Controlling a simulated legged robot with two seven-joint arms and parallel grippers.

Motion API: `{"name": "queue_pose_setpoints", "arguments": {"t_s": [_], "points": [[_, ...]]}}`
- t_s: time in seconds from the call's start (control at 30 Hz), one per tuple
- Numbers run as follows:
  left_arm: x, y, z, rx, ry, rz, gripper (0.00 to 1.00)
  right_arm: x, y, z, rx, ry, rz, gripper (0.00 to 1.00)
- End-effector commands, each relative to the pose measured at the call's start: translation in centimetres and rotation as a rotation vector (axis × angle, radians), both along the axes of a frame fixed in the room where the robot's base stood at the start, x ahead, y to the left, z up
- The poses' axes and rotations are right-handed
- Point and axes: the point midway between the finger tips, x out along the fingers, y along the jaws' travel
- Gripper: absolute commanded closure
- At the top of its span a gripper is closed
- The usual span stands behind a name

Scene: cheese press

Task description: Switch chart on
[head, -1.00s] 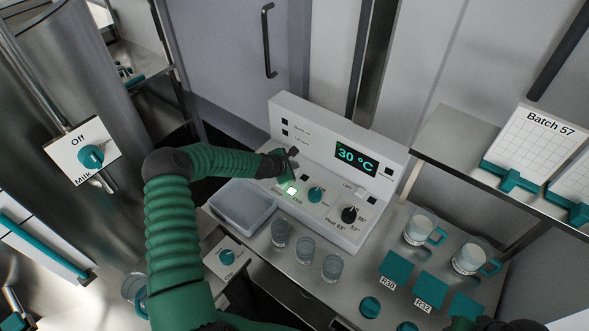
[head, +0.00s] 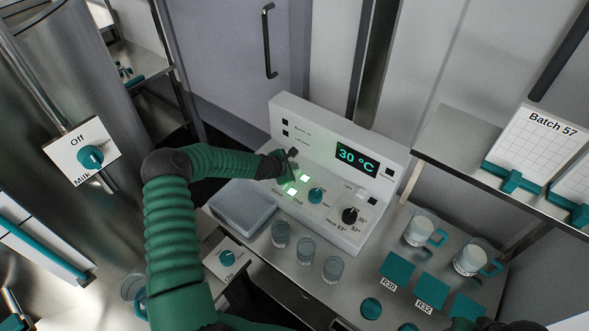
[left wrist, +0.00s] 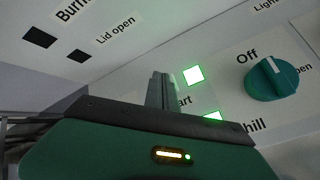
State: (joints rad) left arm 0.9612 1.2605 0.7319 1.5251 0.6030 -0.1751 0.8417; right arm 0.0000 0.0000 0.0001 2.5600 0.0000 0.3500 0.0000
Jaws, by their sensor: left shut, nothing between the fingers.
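The white control panel (head: 335,170) stands at the back of the bench with a "30 °C" display. Two small square buttons on its lower face glow green. The upper button (head: 305,178) also shows in the left wrist view (left wrist: 193,75), beside a label of which only "art" is readable. The lower button (head: 291,192) is partly hidden there (left wrist: 212,117), beside a label ending in "hill". My left gripper (head: 290,168) is shut and empty, just left of the upper button. Its fingers (left wrist: 160,85) cover part of the panel and labels; contact cannot be told.
A teal knob (head: 316,195) and a black knob (head: 350,215) sit right of the buttons. Glasses (head: 305,249) and a clear tub (head: 243,208) stand close in front.

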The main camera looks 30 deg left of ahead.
Motion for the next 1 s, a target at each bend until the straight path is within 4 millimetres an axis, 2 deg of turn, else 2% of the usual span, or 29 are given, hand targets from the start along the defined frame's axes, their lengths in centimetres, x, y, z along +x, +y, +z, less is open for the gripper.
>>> {"name": "queue_pose_setpoints", "arguments": {"t_s": [0.17,0.67,1.0], "points": [[0.0,0.1,0.3,0.001,-0.001,0.002,1.00,0.0,0.0,0.2,0.000,0.000,0.000,0.64],[0.1,0.1,6.2,0.002,-0.002,0.001,1.00,0.0,0.0,4.8,0.000,0.000,0.000,0.64],[0.1,0.0,6.1,0.002,-0.001,0.000,1.00,0.0,0.0,4.6,0.000,0.000,0.000,0.64]]}}
